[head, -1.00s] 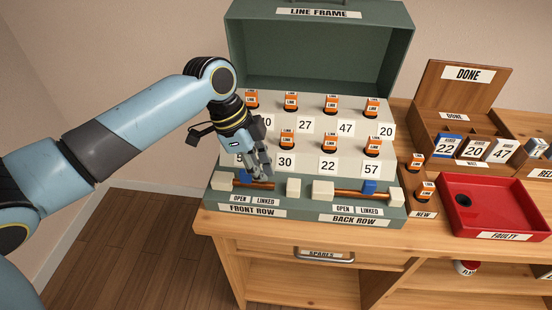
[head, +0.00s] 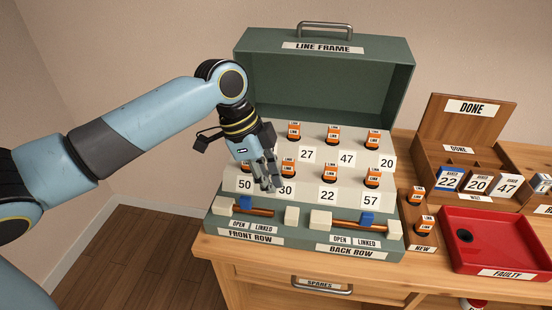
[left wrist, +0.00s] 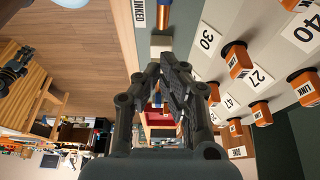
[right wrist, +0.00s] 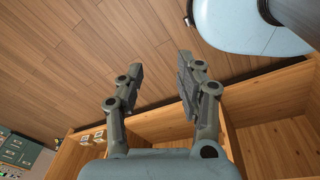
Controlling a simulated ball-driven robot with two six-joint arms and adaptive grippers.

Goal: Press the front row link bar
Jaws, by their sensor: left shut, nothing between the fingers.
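The front row link bar, a copper rod (head: 263,212) between two white blocks, lies on the front ledge of the green line frame. Its blue piece (head: 245,203) stands near its left end, above the OPEN label. The rod's end also shows at the top of the left wrist view (left wrist: 163,18), by the LINKED label. My left gripper (head: 270,187) is shut and empty, above and behind the rod, in front of the 30 label. My right gripper (right wrist: 160,72) is open and empty in the right wrist view, above shelving and floor.
The back row link bar (head: 345,222) is to the right, its blue piece (head: 367,217) at the LINKED side. Orange link plugs stand in two rows behind. A red FAULTY tray (head: 490,225) and wooden DONE box (head: 425,160) lie further right.

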